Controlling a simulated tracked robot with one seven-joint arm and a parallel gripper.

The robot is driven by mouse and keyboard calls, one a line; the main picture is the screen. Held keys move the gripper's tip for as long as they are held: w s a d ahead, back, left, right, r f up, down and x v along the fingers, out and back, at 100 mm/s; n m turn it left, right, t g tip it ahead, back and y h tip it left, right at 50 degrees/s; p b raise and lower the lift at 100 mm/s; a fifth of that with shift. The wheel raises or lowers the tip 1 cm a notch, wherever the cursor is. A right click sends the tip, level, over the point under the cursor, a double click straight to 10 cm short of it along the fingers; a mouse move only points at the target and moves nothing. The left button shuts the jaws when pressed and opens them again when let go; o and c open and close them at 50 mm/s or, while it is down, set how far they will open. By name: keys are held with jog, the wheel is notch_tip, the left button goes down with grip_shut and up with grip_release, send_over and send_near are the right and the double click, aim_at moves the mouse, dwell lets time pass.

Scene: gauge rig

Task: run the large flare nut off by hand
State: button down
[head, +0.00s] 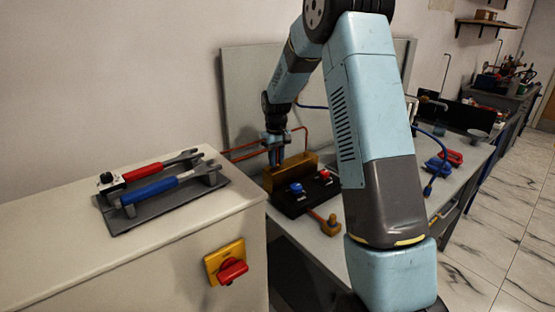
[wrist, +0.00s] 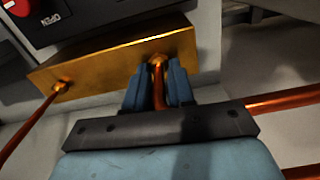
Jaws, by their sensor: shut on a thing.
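In the wrist view the brass block (wrist: 110,60) crosses the upper half. The large flare nut (wrist: 157,60) shows at the block's face, between my fingertips, with a copper pipe (wrist: 159,98) running from it toward me. My gripper (wrist: 157,76) is shut on the nut, one blue finger on each side; the fingers hide most of it. A second, smaller nut (wrist: 62,87) with its own copper pipe sits at the left of the block. In the head view my gripper (head: 276,152) is at the back of the brass block (head: 291,171), and the nut cannot be made out.
A black panel (head: 305,195) with a blue and a red knob stands before the block. Red and blue wrenches (head: 148,189) lie on a rack on the left cabinet, above a red switch (head: 232,271). Copper pipes (wrist: 285,100) run right of my gripper.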

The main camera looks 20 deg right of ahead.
dwell(0.3)
jog(key=c, duration=1)
grip_release()
jog(key=shift+o, duration=0.2)
jog(key=shift+r, duration=0.1)
notch_tip(320, 180, up, 13)
jog(key=shift+r, duration=0.2)
